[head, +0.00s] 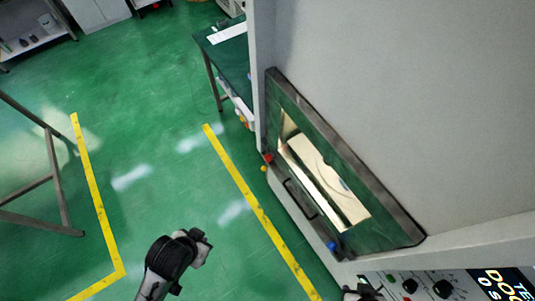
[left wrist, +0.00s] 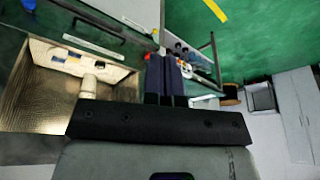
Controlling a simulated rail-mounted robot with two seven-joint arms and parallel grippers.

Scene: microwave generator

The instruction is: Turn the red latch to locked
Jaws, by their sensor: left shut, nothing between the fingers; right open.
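In the left wrist view the red latch (left wrist: 148,56) appears just left of my left fingertips; contact cannot be told. My left gripper (left wrist: 166,58) is shut and empty, its two dark fingers side by side.
A blue piece (head: 333,246) sits at the door's lower corner, with a dark handle (head: 300,197) between it and the red latch. Control knobs (head: 442,288) are at bottom right. A green table (head: 228,58) stands beyond the machine.

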